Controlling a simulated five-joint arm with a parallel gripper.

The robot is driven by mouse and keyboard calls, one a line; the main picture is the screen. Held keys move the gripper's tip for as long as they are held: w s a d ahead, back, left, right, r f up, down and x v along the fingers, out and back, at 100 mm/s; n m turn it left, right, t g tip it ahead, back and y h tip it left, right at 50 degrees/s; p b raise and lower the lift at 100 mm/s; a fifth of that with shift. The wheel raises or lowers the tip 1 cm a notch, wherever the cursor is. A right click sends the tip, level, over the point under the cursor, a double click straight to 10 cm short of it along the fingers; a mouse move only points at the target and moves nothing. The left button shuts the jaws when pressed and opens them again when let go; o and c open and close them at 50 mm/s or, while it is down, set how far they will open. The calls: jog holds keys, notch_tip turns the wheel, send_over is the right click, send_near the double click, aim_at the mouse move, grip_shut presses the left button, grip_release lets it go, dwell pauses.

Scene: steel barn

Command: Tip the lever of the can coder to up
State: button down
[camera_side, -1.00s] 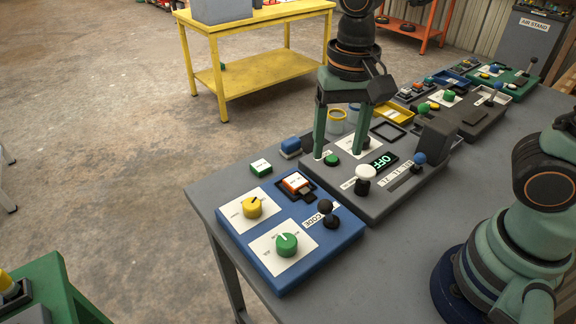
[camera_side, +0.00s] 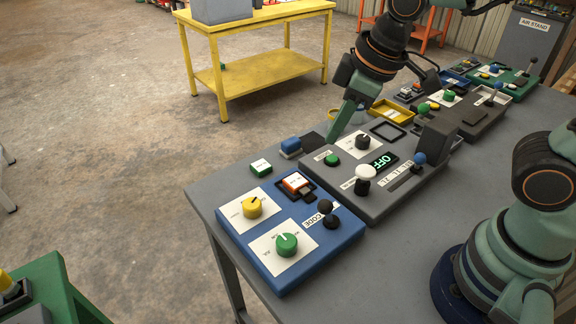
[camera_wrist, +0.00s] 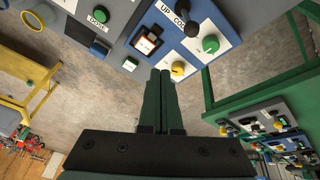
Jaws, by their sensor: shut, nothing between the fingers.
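The can coder appears to be the blue box (camera_side: 345,238) at the near left end of the bench, with a "CODE" label. Its lever (camera_side: 325,207) has a black ball on a short stem. It leans slightly toward the back left, and I cannot tell its set position. In the wrist view the lever (camera_wrist: 191,28) shows at the top beside a label reading "UP" and "CODE". My gripper (camera_side: 333,137) is shut and empty, tilted above the back edge of the grey box, apart from the lever. Its closed fingers also show in the wrist view (camera_wrist: 161,75).
The grey box (camera_side: 398,193) beside the blue one carries a white-topped lever (camera_side: 366,174), a blue-topped lever (camera_side: 420,159) and an "OFF" display (camera_side: 383,159). The blue box also has a yellow knob (camera_side: 252,207) and a green knob (camera_side: 286,244). Air above the blue box is free.

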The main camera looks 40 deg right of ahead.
aim_at(327, 212)
jog(key=a+f+n+g, duration=0.1)
jog(key=a+f+n, duration=0.25)
jog(key=a, duration=0.35)
jog(key=shift+n, duration=0.45)
jog(key=x, duration=0.3)
jog(key=s+x, duration=0.1)
jog(key=x, duration=0.5)
jog(key=shift+s+a+f, duration=0.1)
jog(key=shift+a+f, duration=0.3)
jog(key=shift+f, duration=0.1)
jog(key=shift+s+d+r, duration=0.2)
jog(key=shift+s+d, duration=0.35)
jog(key=shift+d, duration=0.3)
jog(key=shift+s+d+r, duration=0.15)
jog(key=shift+s+d, duration=0.35)
jog(key=shift+d, duration=0.3)
jog(key=shift+d+r, duration=0.3)
jog(key=shift+d, duration=0.6)
jog(key=shift+d+r, duration=0.25)
jog(key=shift+d, duration=0.6)
jog(key=shift+a+f, duration=0.1)
jog(key=shift+a, duration=0.05)
